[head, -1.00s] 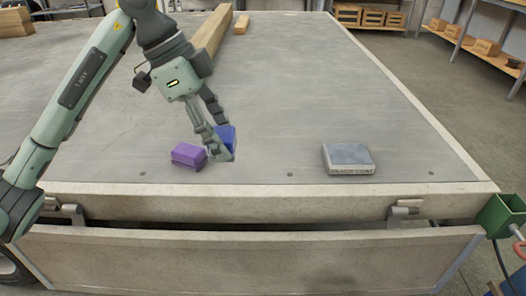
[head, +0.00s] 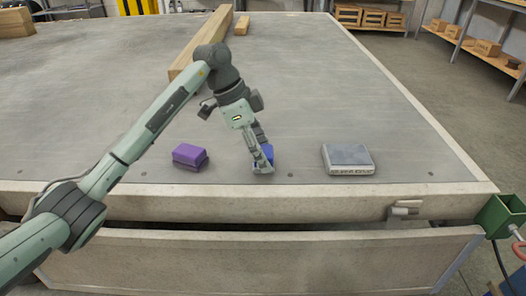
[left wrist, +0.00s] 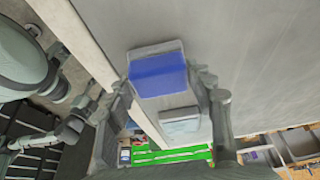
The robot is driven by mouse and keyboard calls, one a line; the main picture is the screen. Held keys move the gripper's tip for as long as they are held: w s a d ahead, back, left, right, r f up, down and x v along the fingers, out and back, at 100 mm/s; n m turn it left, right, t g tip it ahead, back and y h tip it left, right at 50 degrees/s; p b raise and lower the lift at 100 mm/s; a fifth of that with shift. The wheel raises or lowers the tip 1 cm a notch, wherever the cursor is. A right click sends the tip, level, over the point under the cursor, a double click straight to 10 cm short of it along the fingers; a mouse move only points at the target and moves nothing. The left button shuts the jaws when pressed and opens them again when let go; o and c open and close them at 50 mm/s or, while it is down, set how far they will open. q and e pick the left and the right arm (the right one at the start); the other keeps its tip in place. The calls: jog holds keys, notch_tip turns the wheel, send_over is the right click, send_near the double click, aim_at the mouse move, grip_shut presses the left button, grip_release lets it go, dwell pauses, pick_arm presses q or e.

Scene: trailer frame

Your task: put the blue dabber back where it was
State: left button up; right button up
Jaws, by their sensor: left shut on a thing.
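The blue dabber (head: 267,152) is a small blue block held in my left gripper (head: 262,168), low over the flat grey bed between the purple block and the grey box; the fingers partly cover it. I cannot tell whether it touches the bed. In the left wrist view the blue dabber (left wrist: 158,75) sits between the fingers of my left gripper (left wrist: 165,85), with a pale grey edge along its far side.
A purple block (head: 189,156) lies to the left on the grey trailer bed (head: 310,90). A grey box with lettering (head: 348,158) lies to the right. A long wooden beam (head: 200,45) lies farther back. The bed's front edge is close by.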

pick_arm(q)
jog(key=shift+f, duration=0.15)
jog(key=o, duration=1)
jog(key=v, duration=1.2)
jog(key=shift+s, duration=0.15)
